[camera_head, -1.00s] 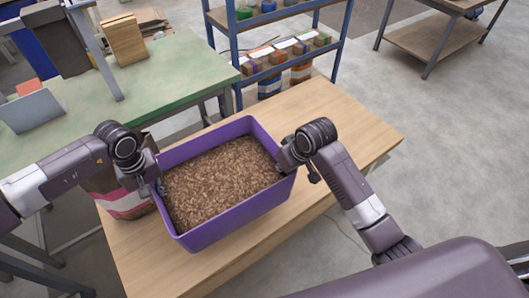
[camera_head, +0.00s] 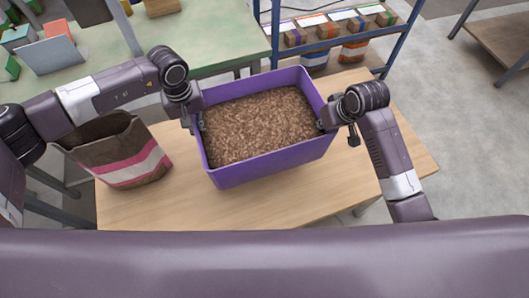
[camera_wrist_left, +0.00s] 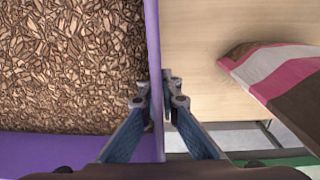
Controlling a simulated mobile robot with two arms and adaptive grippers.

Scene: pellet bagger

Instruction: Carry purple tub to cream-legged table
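The purple tub (camera_head: 270,165), filled with brown pellets (camera_head: 260,125), is upright over the wooden table (camera_head: 215,213); I cannot tell whether its base touches the top. My left gripper (camera_head: 198,124) is shut on the tub's left wall. In the left wrist view the left gripper's fingers (camera_wrist_left: 160,100) lie on both sides of the purple wall (camera_wrist_left: 154,60). My right gripper (camera_head: 322,124) is at the tub's right wall and appears closed on it; its fingertips are partly hidden. No cream legs can be made out.
An open brown bag with pink and white bands (camera_head: 125,160) stands left of the tub. A green-topped table (camera_head: 185,45) is behind, and a blue-framed shelf (camera_head: 400,40) with boxes is at the back right. Grey floor (camera_head: 455,110) is clear at right.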

